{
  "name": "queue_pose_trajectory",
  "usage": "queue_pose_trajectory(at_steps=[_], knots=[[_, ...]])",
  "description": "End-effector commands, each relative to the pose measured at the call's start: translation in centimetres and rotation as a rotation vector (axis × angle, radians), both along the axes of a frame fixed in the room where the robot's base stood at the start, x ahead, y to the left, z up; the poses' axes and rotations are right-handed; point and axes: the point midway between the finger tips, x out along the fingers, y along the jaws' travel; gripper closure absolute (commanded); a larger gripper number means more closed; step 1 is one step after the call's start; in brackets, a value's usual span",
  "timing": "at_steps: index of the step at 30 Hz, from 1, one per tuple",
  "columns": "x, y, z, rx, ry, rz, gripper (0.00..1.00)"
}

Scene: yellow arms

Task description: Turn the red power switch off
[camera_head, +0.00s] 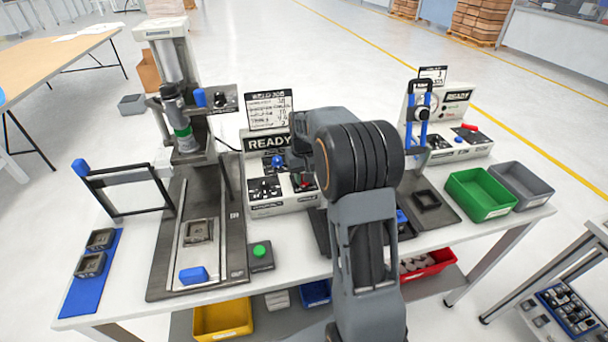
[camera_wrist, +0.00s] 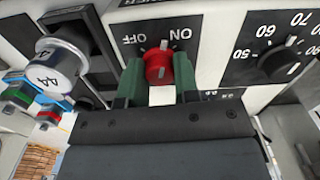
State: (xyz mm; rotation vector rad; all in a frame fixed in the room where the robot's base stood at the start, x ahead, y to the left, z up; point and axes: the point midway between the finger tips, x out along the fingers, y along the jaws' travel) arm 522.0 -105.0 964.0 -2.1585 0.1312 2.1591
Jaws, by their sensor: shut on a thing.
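The red power switch (camera_wrist: 157,66) is a round knob on a white panel with a dark label plate (camera_wrist: 208,35), in the wrist view. The plate reads OFF on the left and ON on the right, both upside down. A pale mark at the knob's far edge points up between the words, leaning toward ON. My gripper (camera_wrist: 158,60) has its green fingers on either side of the knob and is shut on it. In the head view my arm hides the gripper; a bit of red (camera_head: 304,181) shows beside the arm on the white control box (camera_head: 270,207).
A black dial with numbers (camera_wrist: 280,62) sits right of the switch, and a silver knob (camera_wrist: 60,62) to the left. A READY display (camera_head: 268,142) stands behind the control box. A green button (camera_head: 260,252) is nearby. Green (camera_head: 483,192) and grey (camera_head: 522,184) bins stand at the right.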

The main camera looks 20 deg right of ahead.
Motion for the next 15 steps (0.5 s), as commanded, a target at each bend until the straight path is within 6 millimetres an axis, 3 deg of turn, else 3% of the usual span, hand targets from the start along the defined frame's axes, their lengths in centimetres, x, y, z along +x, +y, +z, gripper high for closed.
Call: queue_pose_trajectory(at_steps=[15], knots=[[0.03, -0.04, 0.13, 0.000, -0.001, 0.489, 0.95]])
